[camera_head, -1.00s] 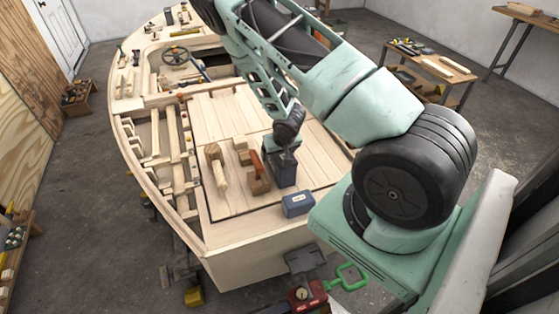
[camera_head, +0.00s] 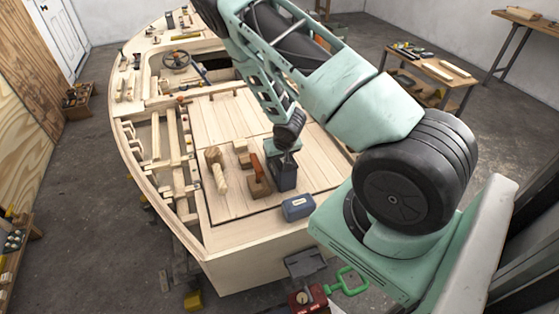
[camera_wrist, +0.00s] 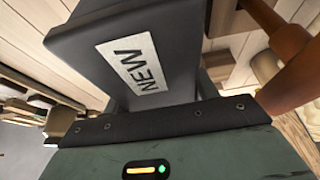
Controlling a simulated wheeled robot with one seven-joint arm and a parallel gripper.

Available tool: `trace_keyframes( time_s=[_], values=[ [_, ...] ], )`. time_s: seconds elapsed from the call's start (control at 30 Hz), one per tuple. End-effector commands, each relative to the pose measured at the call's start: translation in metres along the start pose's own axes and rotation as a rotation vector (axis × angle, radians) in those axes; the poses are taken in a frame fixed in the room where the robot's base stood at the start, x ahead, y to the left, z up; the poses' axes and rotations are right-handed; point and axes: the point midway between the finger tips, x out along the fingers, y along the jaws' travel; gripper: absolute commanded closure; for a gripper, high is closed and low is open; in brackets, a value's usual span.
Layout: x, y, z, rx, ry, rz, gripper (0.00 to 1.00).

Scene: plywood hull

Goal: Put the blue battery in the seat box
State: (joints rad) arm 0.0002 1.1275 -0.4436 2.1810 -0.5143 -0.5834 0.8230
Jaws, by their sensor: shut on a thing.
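My gripper (camera_head: 285,148) is over the aft deck, shut on a dark blue-grey box-shaped battery (camera_head: 284,175). In the wrist view the battery (camera_wrist: 185,85) fills the upper middle, with a white label reading NEW on its face. It looks roughly upright. I cannot tell whether its base touches the deck. A smaller blue box (camera_head: 298,208) with a pale label sits near the stern edge, in front of the battery. I cannot pick out the seat box with certainty; part of the hull beyond is hidden behind my arm.
The planked deck (camera_head: 222,115) beyond is clear. A steering wheel (camera_head: 176,62) is farther forward. Open framing lines the left side.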

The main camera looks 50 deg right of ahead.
Motion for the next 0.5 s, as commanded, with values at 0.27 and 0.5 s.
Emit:
trace_keyframes(
  time_s=[0.27, 0.5],
  values=[
    [-0.012, 0.0, -0.006, 0.002, 0.004, -0.001, 0.87],
    [-0.043, -0.001, -0.02, 0.004, 0.007, -0.003, 0.87]
  ],
)
